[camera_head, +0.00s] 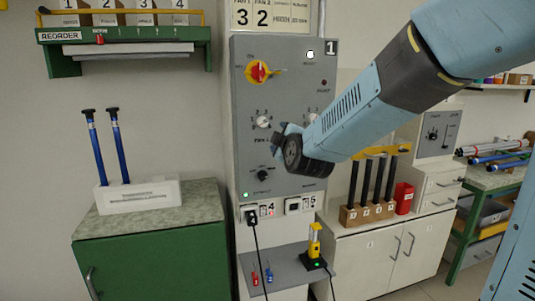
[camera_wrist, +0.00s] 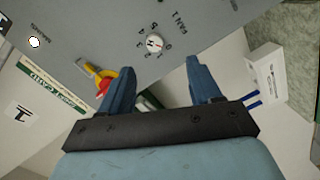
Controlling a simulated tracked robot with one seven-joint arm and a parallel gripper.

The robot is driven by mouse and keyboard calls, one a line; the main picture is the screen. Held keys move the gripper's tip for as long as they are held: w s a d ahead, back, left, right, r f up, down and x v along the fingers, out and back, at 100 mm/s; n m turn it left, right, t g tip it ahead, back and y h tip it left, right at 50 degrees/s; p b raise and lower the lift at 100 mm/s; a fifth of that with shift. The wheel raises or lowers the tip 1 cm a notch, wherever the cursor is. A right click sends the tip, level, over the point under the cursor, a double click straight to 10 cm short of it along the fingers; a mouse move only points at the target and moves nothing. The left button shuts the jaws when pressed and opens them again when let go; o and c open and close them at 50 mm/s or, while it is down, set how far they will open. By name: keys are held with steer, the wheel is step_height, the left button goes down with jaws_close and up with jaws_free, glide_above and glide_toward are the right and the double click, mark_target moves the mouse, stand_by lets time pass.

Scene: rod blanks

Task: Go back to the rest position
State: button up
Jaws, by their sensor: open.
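My gripper (camera_wrist: 162,85) shows in the wrist view as two blue fingers spread well apart with nothing between them. In the head view my blue arm reaches in from the upper right, and its end is in front of the grey control panel (camera_head: 250,110). The fingers are mostly hidden there by the wrist. The panel carries a red and yellow rotary switch (camera_head: 258,71), white dials (camera_head: 263,122) and a black knob (camera_head: 263,174). In the wrist view the fan dial (camera_wrist: 154,43) lies beyond the fingertips, and the yellow and red switch (camera_wrist: 102,78) is left of them.
A green cabinet (camera_head: 150,260) at left bears a white holder (camera_head: 140,196) with two blue rods. A wooden block (camera_head: 366,214) with several dark rods and a red container (camera_head: 404,198) stand on the white cabinet. A yellow device (camera_head: 314,245) stands on the low grey shelf (camera_head: 285,270).

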steer(key=s+d+f+m+g+h, duration=0.2)
steer(key=s+d+m+g, duration=0.3)
steer(key=s, duration=1)
steer(key=s+d+f+m+g+h, duration=0.1)
steer(key=s+d+f+m+g, duration=0.2)
steer(key=s+d+m+g, duration=0.3)
steer(key=s+d+m, duration=0.4)
steer(key=s+d, duration=0.4)
steer(key=s, duration=0.1)
steer(key=shift+m+h, duration=0.3)
steer(key=shift+h, duration=0.1)
steer(key=shift+d+f, duration=0.1)
steer(key=shift+c, duration=0.2)
